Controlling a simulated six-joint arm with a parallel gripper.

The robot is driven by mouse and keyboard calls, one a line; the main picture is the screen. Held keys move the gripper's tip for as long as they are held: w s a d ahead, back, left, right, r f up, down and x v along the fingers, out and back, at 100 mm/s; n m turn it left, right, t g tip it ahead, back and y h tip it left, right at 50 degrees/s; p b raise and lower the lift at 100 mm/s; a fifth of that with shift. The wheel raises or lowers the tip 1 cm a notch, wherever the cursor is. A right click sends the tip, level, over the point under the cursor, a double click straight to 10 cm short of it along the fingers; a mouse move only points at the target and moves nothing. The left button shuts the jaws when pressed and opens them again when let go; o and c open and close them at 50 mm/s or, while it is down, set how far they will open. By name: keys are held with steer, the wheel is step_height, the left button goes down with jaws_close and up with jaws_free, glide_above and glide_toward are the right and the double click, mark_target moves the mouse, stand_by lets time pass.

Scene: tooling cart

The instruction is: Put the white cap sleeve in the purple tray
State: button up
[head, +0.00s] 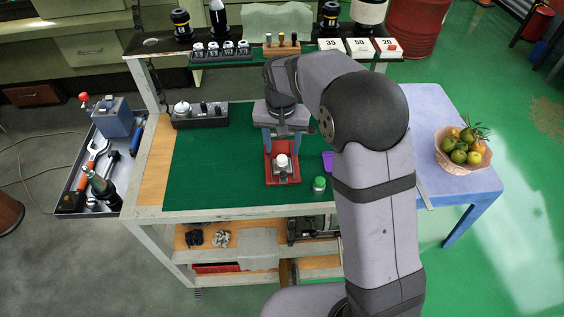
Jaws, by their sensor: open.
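A small white round piece, which looks like the white cap sleeve (281,160), sits on a grey block in a red holder (270,176) on the green mat. My gripper (282,147) points down just behind or above it, with its two fingers apart and nothing seen between them. I cannot tell the exact height of the fingers over the piece. The purple tray (327,160) lies to the right of the holder; my arm hides most of it.
A small green-topped jar (319,185) stands right of the holder. Sockets (222,50) and number cards (359,47) line the back shelf. A fruit basket (463,148) stands on the blue side table. The mat's left is clear.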

mark_target(282, 158)
steer(key=shift+w+f+p, duration=0.15)
steer(key=shift+f+p, duration=0.35)
steer(key=shift+f, duration=0.6)
steer(key=shift+w+f+p, duration=0.2)
steer(key=shift+f+p, duration=0.35)
steer(key=shift+f, duration=0.6)
steer(key=shift+w+f+p, duration=0.15)
steer(key=shift+f+p, duration=0.35)
steer(key=shift+f, duration=0.6)
steer(key=shift+c, duration=0.4)
jaws_close()
steer(key=shift+r, duration=0.1)
step_height(282, 158, up, 10)
steer(key=b, duration=0.3)
steer(key=w+d+f, duration=0.1)
steer(key=d+f, duration=0.1)
steer(key=d, duration=1.5)
steer(key=shift+w+d+b, duration=0.25)
steer(key=shift+d+b, duration=0.05)
steer(key=shift+b, duration=0.05)
